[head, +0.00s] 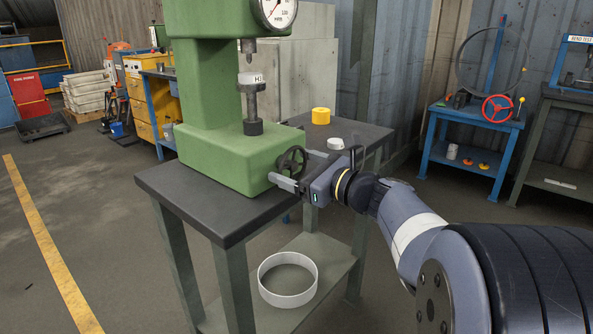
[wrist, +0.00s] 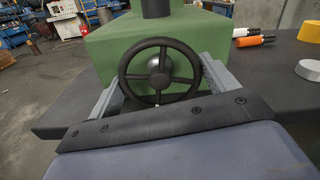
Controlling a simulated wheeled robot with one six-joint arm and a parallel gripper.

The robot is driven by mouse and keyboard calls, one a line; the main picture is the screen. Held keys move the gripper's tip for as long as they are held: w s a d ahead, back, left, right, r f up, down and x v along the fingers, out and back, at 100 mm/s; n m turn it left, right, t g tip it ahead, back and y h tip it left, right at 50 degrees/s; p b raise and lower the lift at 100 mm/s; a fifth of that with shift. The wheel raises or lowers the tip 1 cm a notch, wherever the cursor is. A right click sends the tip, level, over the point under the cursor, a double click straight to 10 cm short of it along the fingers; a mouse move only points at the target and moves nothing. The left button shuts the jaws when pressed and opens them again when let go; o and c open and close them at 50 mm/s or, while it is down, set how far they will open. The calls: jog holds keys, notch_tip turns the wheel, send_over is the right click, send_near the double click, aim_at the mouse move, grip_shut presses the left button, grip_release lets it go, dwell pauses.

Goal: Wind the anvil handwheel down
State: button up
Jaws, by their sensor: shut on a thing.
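The anvil handwheel (head: 291,161) is a small black spoked wheel on the side of the green hardness tester (head: 213,155). In the wrist view the handwheel (wrist: 159,71) faces me, upright, in front of the green base (wrist: 105,45). My gripper (head: 287,170) is at the handwheel, with one finger on each side of its rim in the wrist view (wrist: 155,85). It is shut on the handwheel. Above, the anvil (head: 252,127) is a dark post on the base, carrying a pale block marked with H (head: 251,78) below the indenter (head: 248,47). A dial gauge (head: 278,12) is at the top.
The tester stands on a dark-topped table (head: 190,198). A yellow roll (head: 321,116) and a white roll (head: 335,144) lie on its right part. A white ring (head: 288,294) lies on the lower shelf. A blue bench (head: 472,117) with a red handwheel (head: 497,108) stands at the right.

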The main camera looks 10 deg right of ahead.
jog(key=n+b, duration=0.2)
jog(key=n, duration=0.1)
jog(key=shift+f, duration=0.2)
jog(key=shift+r+n+b, duration=0.15)
jog(key=shift+n+b, duration=1.3)
jog(key=shift+n, duration=0.15)
jog(key=o, duration=0.9)
